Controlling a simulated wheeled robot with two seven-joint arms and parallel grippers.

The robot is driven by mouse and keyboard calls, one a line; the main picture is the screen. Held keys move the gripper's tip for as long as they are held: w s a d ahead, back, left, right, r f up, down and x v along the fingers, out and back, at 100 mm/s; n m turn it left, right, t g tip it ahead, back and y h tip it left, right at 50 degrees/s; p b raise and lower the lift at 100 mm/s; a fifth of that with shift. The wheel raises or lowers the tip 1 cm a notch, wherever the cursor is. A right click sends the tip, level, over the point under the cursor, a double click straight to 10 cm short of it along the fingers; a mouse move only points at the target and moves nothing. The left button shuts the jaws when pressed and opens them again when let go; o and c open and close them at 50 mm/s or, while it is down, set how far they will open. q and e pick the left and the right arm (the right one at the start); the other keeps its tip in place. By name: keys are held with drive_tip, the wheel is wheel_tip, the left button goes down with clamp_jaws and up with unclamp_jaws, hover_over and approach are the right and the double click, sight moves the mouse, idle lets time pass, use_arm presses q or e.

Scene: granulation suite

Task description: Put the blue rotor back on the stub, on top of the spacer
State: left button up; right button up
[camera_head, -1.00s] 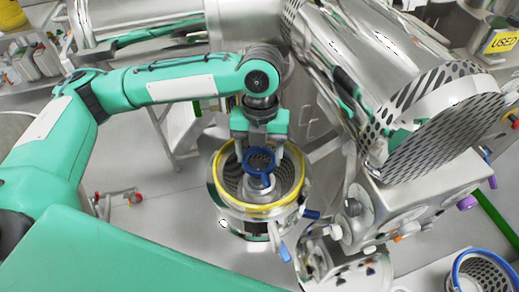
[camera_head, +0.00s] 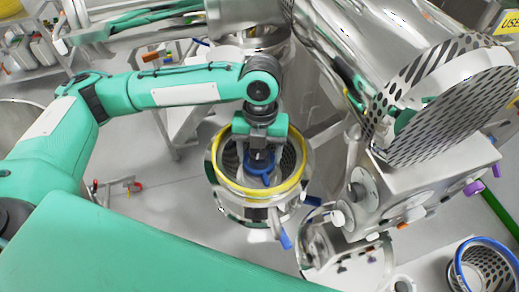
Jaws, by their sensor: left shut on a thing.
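My left gripper (camera_head: 259,152) reaches down into the housing from above and is shut on the rotor. The rotor sits below the rim, around the middle of the opening. The stub and the spacer are hidden or too small to tell under the rotor and gripper, so I cannot tell whether the rotor touches them. My right gripper is not in view.
A large steel drum with a perforated end (camera_head: 450,115) stands close on the right, above a steel box with knobs (camera_head: 400,190). A perforated basket with a blue rim (camera_head: 484,268) is at the lower right.

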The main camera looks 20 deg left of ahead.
use_arm(q)
drive_tip(key=shift+p, duration=0.45)
idle(0.3)
drive_tip(key=o, duration=1.3)
drive_tip(key=shift+c, duration=0.2)
wheel_tip(320, 180, up, 14)
drive_tip(key=w+b, duration=0.2)
drive_tip(key=b, duration=0.2)
drive_tip(key=shift+a+f, duration=0.15)
drive_tip(key=shift+a, duration=0.05)
